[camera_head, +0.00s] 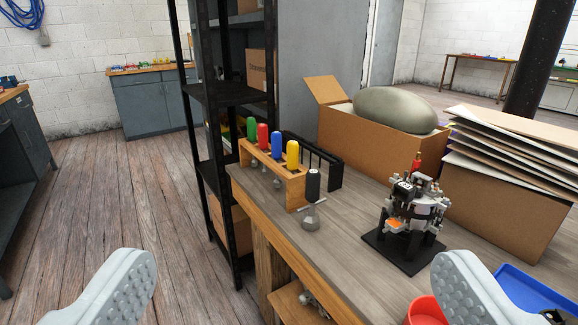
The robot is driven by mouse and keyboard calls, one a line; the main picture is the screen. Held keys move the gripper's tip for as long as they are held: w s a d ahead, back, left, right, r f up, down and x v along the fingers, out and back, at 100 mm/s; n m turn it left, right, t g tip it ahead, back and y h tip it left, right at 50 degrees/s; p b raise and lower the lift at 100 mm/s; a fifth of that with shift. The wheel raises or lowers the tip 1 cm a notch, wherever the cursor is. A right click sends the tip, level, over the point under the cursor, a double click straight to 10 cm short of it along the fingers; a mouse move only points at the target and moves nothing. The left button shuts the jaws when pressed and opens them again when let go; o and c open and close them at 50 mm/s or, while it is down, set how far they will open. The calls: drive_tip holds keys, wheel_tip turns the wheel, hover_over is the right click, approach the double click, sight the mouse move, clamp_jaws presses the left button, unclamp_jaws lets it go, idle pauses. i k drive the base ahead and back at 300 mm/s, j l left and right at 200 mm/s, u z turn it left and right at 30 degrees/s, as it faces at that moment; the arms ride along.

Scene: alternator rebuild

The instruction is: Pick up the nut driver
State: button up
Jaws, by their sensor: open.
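My gripper (300,288) is open and empty, with its two grey padded fingers wide apart at the lower left and lower right. Between and beyond them, a wooden rack (295,192) stands on the bench. It holds upright tools with a green handle (251,129), a red handle (263,137), a blue handle (278,144) and a yellow handle (292,155). A black handle (313,184) stands at the rack's near end. The tool tips are mostly hidden or too small to tell, so I cannot tell which one is the nut driver.
A grey metal piece (311,218) stands before the rack. A black rack (328,165) is behind it. The alternator assembly (418,208) stands on a black base to the right. An open cardboard box (345,140), a red bowl (426,310) and a blue tray (530,292) are also there.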

sight(291, 147)
drive_tip(key=i, duration=0.4)
drive_tip(key=i+j+z, duration=0.1)
drive_tip(key=i, duration=0.35)
